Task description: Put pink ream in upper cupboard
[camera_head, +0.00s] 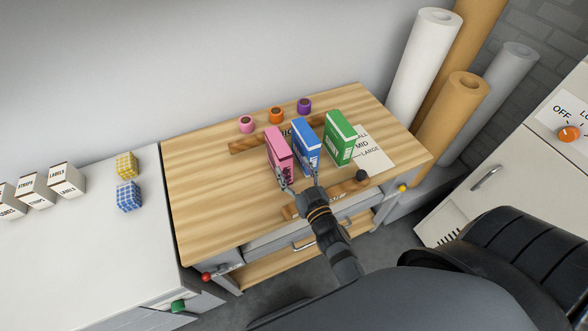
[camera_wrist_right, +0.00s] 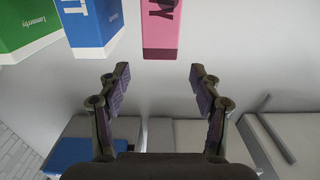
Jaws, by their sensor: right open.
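The pink ream (camera_head: 279,151) stands upright on the wooden bench, left of a blue ream (camera_head: 305,147) and a green ream (camera_head: 340,138). My right gripper (camera_head: 297,178) is open and empty, just in front of the pink and blue reams. In the right wrist view the pink ream (camera_wrist_right: 161,30) lies straight beyond the open fingertips (camera_wrist_right: 160,72), lined up with the space between them and apart from both. No upper cupboard can be made out. My left gripper is not in view.
The wooden bench (camera_head: 215,195) carries pink (camera_head: 246,124), orange (camera_head: 276,115) and purple (camera_head: 304,105) rolls behind the reams. A size card (camera_head: 375,155) lies at right. Label boxes (camera_head: 66,179) stand on the white counter (camera_head: 70,260). Tall rolls (camera_head: 424,70) stand at back right.

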